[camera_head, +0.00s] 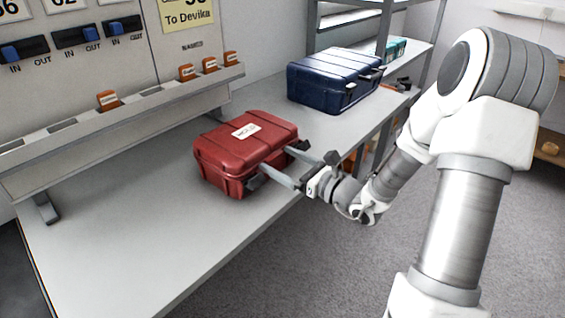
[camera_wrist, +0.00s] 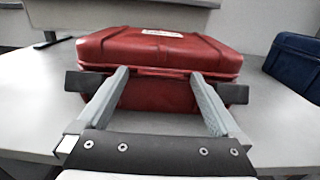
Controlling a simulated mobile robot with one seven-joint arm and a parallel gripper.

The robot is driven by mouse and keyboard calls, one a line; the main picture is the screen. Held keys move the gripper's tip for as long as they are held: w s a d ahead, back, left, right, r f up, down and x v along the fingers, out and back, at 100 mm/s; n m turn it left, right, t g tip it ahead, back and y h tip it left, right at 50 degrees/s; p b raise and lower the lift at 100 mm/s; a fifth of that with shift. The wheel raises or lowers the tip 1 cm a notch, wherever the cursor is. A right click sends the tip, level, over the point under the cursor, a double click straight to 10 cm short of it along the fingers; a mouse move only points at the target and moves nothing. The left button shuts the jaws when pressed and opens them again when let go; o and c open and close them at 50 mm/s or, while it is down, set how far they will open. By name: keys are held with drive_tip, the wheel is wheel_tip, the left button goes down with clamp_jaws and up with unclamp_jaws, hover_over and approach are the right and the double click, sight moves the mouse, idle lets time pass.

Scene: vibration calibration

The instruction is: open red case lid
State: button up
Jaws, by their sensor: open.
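The red case (camera_head: 240,150) lies on the grey table with its lid down and a white label on top. It also fills the upper middle of the wrist view (camera_wrist: 160,55). My gripper (camera_head: 275,163) is at the front side of the case, over the table's edge. In the wrist view my gripper (camera_wrist: 160,80) is open, its two fingers apart and pointing at the front face of the case. Dark latches (camera_wrist: 84,84) show just outside each finger. I cannot tell whether the fingertips touch the case. Nothing is held between them.
A dark blue case (camera_head: 335,78) stands farther back on the table (camera_head: 110,235). A panel with switches and a ledge with orange tags (camera_head: 108,100) runs along the left. The near left of the table is bare. A shelf with a teal box (camera_head: 396,48) is at the back.

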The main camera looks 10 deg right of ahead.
drive_tip(key=shift+c, duration=0.2)
clamp_jaws()
idle(0.4)
